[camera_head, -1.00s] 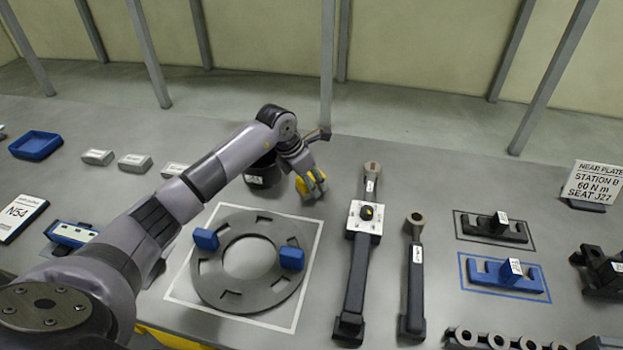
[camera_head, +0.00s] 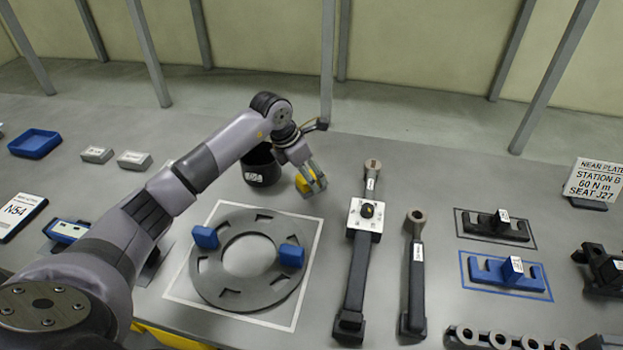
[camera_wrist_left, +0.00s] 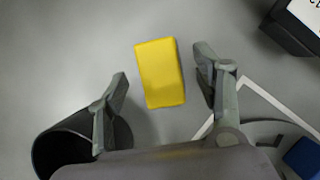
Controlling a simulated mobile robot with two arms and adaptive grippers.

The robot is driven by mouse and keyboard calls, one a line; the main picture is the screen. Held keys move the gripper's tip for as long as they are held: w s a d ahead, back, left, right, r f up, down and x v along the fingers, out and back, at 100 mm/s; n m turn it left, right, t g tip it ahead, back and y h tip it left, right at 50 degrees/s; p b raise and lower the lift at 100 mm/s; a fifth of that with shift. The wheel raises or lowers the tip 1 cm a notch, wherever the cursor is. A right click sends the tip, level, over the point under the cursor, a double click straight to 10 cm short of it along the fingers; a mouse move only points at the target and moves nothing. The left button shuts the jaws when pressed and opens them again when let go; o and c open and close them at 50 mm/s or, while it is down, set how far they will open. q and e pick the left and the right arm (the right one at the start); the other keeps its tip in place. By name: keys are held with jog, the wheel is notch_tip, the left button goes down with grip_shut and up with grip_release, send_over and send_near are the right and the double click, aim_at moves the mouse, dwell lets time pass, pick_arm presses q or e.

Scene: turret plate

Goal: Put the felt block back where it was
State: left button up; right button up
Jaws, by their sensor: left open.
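A yellow block, which I take for the felt block (camera_head: 303,182), is partly hidden behind my left gripper (camera_head: 313,186) in the head view. In the left wrist view the yellow block (camera_wrist_left: 160,73) lies on the grey table. My left gripper (camera_wrist_left: 163,66) is open, one finger on each side of the block, with gaps between. The block looks slightly tilted relative to the fingers. Its height below the fingertips is hard to tell. My right gripper is not in view.
A black cup (camera_head: 262,168) stands close left of the block, near a finger in the wrist view. The turret ring plate (camera_head: 226,283) with two blue blocks lies in front. A long wrench (camera_head: 357,270) lies to the right. Table behind is clear.

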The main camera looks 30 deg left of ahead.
pick_arm(q)
jog(key=b+v, duration=0.2)
jog(key=v, duration=0.7)
jog(key=shift+r, duration=0.3)
